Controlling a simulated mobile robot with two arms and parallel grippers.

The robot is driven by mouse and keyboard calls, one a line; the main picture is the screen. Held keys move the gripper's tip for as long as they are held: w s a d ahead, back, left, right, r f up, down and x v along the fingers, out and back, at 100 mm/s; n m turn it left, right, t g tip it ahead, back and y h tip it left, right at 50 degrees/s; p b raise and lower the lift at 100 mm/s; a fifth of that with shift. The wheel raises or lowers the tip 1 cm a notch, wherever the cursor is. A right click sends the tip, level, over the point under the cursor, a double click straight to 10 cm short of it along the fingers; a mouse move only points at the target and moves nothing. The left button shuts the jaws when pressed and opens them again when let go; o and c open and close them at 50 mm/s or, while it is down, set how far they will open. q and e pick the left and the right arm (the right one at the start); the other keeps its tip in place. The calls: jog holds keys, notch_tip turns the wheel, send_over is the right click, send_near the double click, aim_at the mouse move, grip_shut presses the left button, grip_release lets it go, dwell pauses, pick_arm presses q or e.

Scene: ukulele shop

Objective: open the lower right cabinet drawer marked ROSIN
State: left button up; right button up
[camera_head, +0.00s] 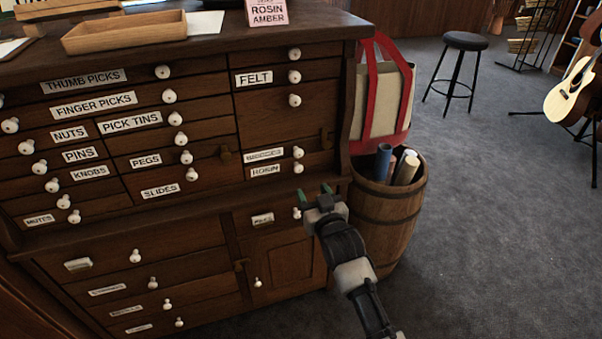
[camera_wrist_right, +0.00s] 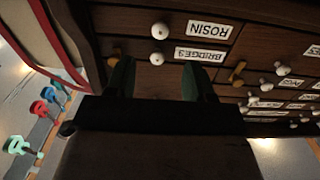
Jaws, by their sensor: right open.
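The ROSIN drawer (camera_head: 280,174) is at the lower right of the upper cabinet, shut flush, with a white knob (camera_head: 298,168) at its right end. In the right wrist view, which is upside down, its label (camera_wrist_right: 209,31) and knob (camera_wrist_right: 159,31) show near the top. My right gripper (camera_head: 315,192) is open and empty, just below and in front of that drawer in the head view. In the wrist view its green fingertips (camera_wrist_right: 157,80) stand apart, with the BRIDGES knob (camera_wrist_right: 157,58) appearing between and beyond them. My left gripper is not in view.
The wooden cabinet (camera_head: 215,205) has several other shut, labelled drawers. A barrel (camera_head: 385,225) with rolled tubes and a red-trimmed bag (camera_head: 382,95) stand close to its right side. A pink ROSIN AMBER card (camera_head: 267,12) is on top. Open carpet (camera_head: 470,230) lies to the right.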

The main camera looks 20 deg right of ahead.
aim_at(300, 170)
jog(key=w+b, duration=0.1)
jog(key=w, duration=0.6)
jog(key=shift+w+a+f+b, duration=0.1)
jog(key=shift+w+a+b, duration=0.05)
jog(key=shift+w+b, duration=0.2)
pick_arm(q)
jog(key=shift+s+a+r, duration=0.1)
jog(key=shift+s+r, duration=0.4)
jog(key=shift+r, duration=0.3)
pick_arm(e)
jog(key=shift+w, duration=0.6)
jog(key=shift+c, duration=0.3)
grip_shut()
